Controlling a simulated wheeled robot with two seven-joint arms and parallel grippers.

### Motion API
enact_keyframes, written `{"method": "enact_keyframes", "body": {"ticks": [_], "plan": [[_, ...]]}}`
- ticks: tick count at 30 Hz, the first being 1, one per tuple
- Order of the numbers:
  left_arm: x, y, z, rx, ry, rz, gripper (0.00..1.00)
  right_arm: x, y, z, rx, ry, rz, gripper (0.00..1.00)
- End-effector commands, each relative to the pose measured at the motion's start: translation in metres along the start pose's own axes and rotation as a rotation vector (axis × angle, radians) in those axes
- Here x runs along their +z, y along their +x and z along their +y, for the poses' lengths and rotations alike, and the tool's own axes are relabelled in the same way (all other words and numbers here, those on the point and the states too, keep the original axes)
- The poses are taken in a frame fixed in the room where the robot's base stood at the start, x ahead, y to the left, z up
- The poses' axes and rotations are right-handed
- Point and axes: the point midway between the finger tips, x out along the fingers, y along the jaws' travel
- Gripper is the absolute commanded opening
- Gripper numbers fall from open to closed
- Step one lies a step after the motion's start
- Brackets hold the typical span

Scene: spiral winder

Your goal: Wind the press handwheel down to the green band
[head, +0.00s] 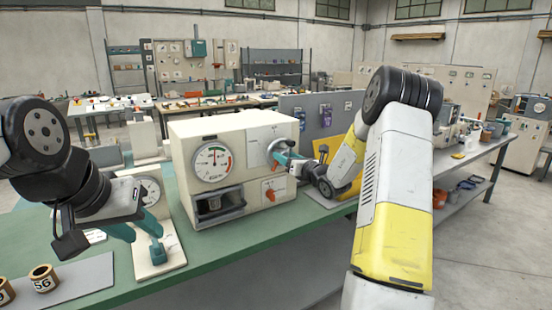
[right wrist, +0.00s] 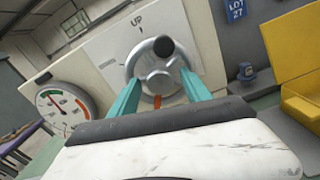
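The press is a cream box with a round gauge (head: 212,162) on its front. The gauge face has coloured bands on its right side, and its needle points roughly upward; the exact reading is too small to tell. The metal handwheel (right wrist: 148,58), with a black knob, is on the panel marked UP. My right gripper (right wrist: 160,72) is at the handwheel, its teal fingers apart at either side of the rim; whether they press on it is unclear. My left gripper (head: 140,240) is open and empty, in front of a cream stand with a dial (head: 149,191).
Numbered brown spools (head: 44,278) lie on a grey mat at the front left. A grey panel (head: 320,118) and a yellow object (right wrist: 295,75) stand right of the press. The green bench (head: 235,240) is clear in front of the press.

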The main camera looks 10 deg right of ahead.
Motion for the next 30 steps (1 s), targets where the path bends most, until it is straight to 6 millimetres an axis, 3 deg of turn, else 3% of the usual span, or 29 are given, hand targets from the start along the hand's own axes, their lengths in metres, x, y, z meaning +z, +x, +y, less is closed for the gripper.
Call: {"method": "enact_keyframes", "body": {"ticks": [7,19,30], "plan": [[0.0,0.0,0.0,0.0,0.0,0.0,0.36,0.001,-0.009,-0.001,-0.002,-0.001,-0.001,0.56],[0.0,0.0,0.0,0.0,0.0,0.0,0.36,0.0,-0.071,-0.001,-0.002,-0.001,-0.001,0.56],[0.0,0.0,0.0,0.0,0.0,0.0,0.36,0.0,-0.078,0.0,0.0,0.0,0.0,0.56]]}}
